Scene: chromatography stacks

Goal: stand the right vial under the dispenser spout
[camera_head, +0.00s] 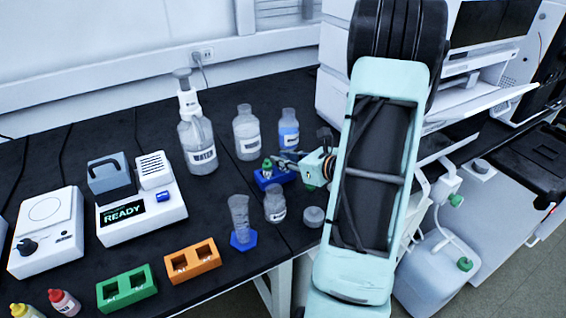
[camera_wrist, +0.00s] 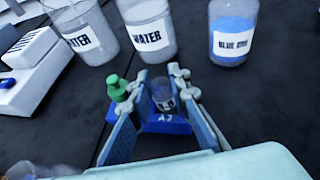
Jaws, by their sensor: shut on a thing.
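My gripper (camera_head: 285,160) reaches over the blue rack (camera_head: 284,177) at the back of the bench. In the wrist view, my gripper (camera_wrist: 163,88) is shut on a small clear vial (camera_wrist: 162,97) with a dark label. The vial is upright at the right side of the blue rack (camera_wrist: 165,126); I cannot tell whether its base is still in the slot. A green-capped vial (camera_wrist: 117,90) stands at the rack's left side, outside my fingers. A WATER bottle with a white pump-like dispenser top (camera_head: 189,98) stands to the left in the head view; its spout is not clear.
Another WATER bottle (camera_head: 247,135) and a blue dye bottle (camera_head: 289,130) stand behind the rack. A cylinder (camera_head: 239,215), a small bottle (camera_head: 275,205) and a grey lid (camera_head: 314,215) are in front. Orange (camera_head: 193,262) and green (camera_head: 126,288) racks and a READY device (camera_head: 142,212) lie left.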

